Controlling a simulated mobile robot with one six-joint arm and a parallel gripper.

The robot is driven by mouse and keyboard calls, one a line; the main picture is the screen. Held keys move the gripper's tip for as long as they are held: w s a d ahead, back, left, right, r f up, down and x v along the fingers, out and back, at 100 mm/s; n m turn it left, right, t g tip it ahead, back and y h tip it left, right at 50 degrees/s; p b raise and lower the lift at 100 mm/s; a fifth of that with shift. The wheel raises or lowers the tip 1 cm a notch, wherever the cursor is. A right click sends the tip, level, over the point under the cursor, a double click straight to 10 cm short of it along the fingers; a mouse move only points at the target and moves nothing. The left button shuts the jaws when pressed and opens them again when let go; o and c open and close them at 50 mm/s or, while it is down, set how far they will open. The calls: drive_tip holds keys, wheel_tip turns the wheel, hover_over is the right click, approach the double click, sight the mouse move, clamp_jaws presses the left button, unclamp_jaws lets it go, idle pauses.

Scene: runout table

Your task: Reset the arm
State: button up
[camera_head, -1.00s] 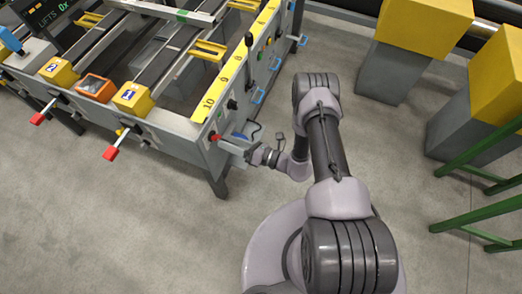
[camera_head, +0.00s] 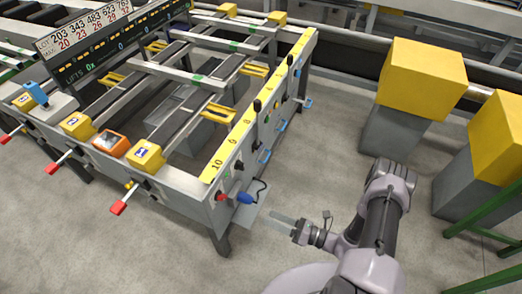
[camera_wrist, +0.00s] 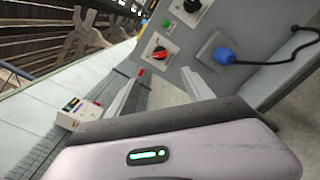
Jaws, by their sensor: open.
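My gripper (camera_head: 283,221) is at the lower middle of the head view, in the air just right of the table's near corner. In the wrist view my gripper (camera_wrist: 161,74) shows two pale fingers spread apart, with nothing held between them. The table's grey end panel lies beyond the fingertips, with a red knob (camera_wrist: 159,46) and a black knob (camera_wrist: 192,5). A blue plug (camera_wrist: 222,56) with a dark cable sits at the panel; it also shows in the head view (camera_head: 244,197). The fingers look apart from the panel.
The runout table (camera_head: 190,186) fills the left, with red-tipped levers (camera_head: 119,207) sticking out in front. Yellow-topped grey blocks (camera_head: 420,75) stand at the right, with green rails (camera_head: 490,225) below. Bare floor (camera_head: 120,255) lies in front of the table.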

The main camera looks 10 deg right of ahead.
drive_tip(key=w+a+r+n+g+h, duration=0.1)
drive_tip(key=a+r+n+g, duration=0.1)
drive_tip(key=r+n+g, duration=0.7)
drive_tip(key=a+r+n+g, duration=0.2)
drive_tip(key=r+n, duration=0.4)
drive_tip(key=r, duration=0.7)
drive_tip(key=s+r+n+t+h, duration=0.3)
drive_tip(key=s+r+n+h, duration=0.2)
drive_tip(key=r, duration=0.5)
drive_tip(key=s+r+n+t+h, duration=0.2)
drive_tip(key=s+r+n+h, duration=0.4)
drive_tip(key=s+r+n, duration=0.2)
wheel_tip(320, 180, up, 2)
drive_tip(key=shift+r+n+t, duration=0.25)
drive_tip(key=shift+n+t, duration=0.15)
drive_tip(key=shift+n, duration=0.6)
drive_tip(key=shift+a, duration=0.1)
